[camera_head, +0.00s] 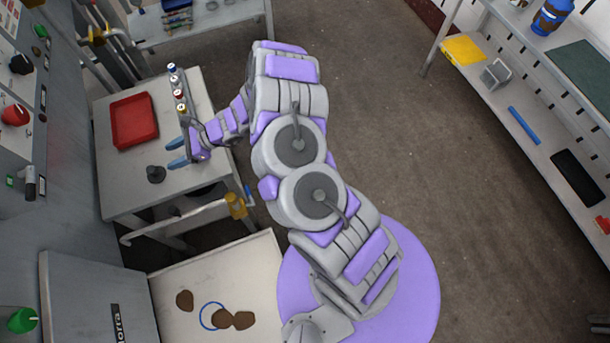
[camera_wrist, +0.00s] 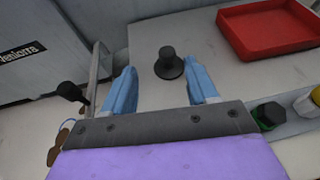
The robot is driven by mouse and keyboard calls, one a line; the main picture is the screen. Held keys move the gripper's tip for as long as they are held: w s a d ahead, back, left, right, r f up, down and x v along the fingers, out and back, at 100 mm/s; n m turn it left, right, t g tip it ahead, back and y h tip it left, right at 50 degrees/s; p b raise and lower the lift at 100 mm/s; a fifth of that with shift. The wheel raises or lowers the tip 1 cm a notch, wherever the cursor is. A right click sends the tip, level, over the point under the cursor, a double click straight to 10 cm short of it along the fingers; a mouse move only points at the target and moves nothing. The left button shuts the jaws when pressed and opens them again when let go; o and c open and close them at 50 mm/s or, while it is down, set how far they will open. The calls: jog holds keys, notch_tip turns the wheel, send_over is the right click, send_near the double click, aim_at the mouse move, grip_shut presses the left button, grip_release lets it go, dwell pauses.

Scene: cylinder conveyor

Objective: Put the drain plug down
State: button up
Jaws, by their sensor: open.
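The drain plug (camera_head: 155,174) is a small black piece with a round base and an upright knob. It stands upright on the grey table (camera_head: 125,195), near its left front part. In the wrist view the drain plug (camera_wrist: 168,63) shows ahead of my gripper, between the lines of the two blue fingers but beyond their tips. My gripper (camera_head: 176,153) is open and empty, with its fingers pointing toward the plug and apart from it. In the wrist view my gripper (camera_wrist: 164,78) has its fingers wide apart.
A red tray (camera_head: 134,120) lies on the same table behind the plug. Several small bottles (camera_head: 178,88) stand in a row along the table's right side. A grey machine with knobs stands at the left. The tabletop around the plug is clear.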

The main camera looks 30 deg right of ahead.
jog(key=s+a+r+n+g+y, duration=0.1)
jog(key=s+a+r+n+g, duration=0.2)
jog(key=r, duration=0.7)
jog(key=s+d+r+n+g+h, duration=0.3)
jog(key=s+r+n+g, duration=0.1)
jog(key=s+r+n, duration=0.9)
jog(key=s+d+r+n+t+h, duration=0.1)
jog(key=s+d+h, duration=0.4)
jog(key=s+d, duration=0.6)
jog(key=s+d+r+n+t+h, duration=0.1)
jog(key=s+d+r+n+h, duration=0.2)
jog(key=s+d+h, duration=0.3)
jog(key=s+d, duration=0.5)
jog(key=d, duration=0.5)
jog(key=shift+s+t+h, duration=0.15)
jog(key=shift+t+h, duration=0.15)
